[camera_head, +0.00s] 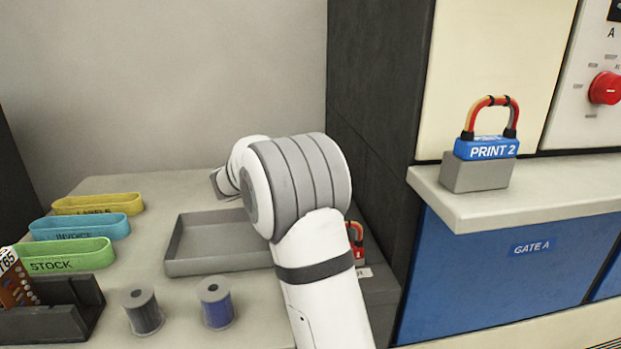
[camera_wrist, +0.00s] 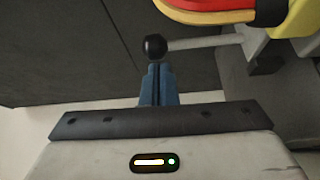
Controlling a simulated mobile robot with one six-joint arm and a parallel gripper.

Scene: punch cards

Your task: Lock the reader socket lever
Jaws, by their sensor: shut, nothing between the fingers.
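In the wrist view, a lever with a black ball knob (camera_wrist: 155,46) on a thin grey rod (camera_wrist: 205,42) sticks out leftward from a grey block (camera_wrist: 288,60). My gripper (camera_wrist: 157,68) is shut and empty, its blue fingers pointing at the knob. The fingertips are right by the knob; I cannot tell whether they touch it. In the head view, my arm hides my gripper and most of the socket. Only a red part (camera_head: 357,240) shows behind the arm.
A red and yellow piece (camera_wrist: 210,10) hangs over the rod. A dark panel (camera_head: 365,120) stands beside the arm. An empty grey tray (camera_head: 190,268), spools (camera_head: 216,310) and coloured bins (camera_head: 80,228) are on the left table. A PRINT 2 block (camera_head: 486,148) sits on the right ledge.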

